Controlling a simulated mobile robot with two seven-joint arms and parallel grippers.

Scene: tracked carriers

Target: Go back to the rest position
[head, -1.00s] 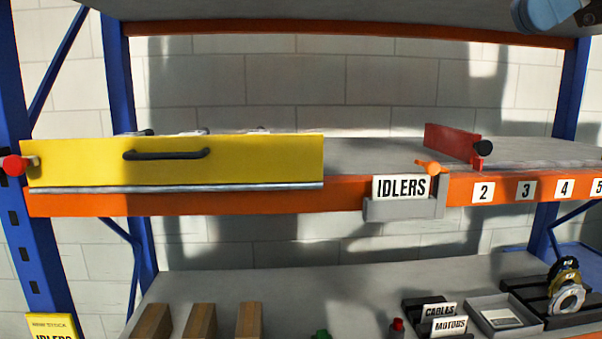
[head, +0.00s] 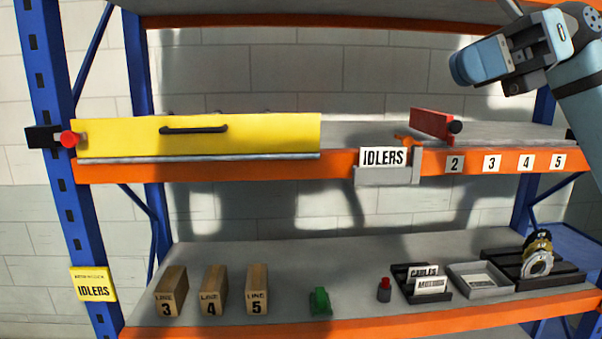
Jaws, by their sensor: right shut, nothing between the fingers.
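My right arm (head: 530,50), pale blue and dark grey, reaches in at the upper right, in front of the shelf's right end. A small part of my right gripper (head: 512,9) shows at the top edge; it is shut, empty and apart from everything on the shelves. My left gripper is not in view.
A yellow panel (head: 270,132) with a black handle fronts the left of the middle shelf. Right of it are an IDLERS sign (head: 384,157) and a red plate (head: 430,122). The lower shelf bears wooden blocks (head: 214,290), a green item (head: 320,302) and trays (head: 480,280).

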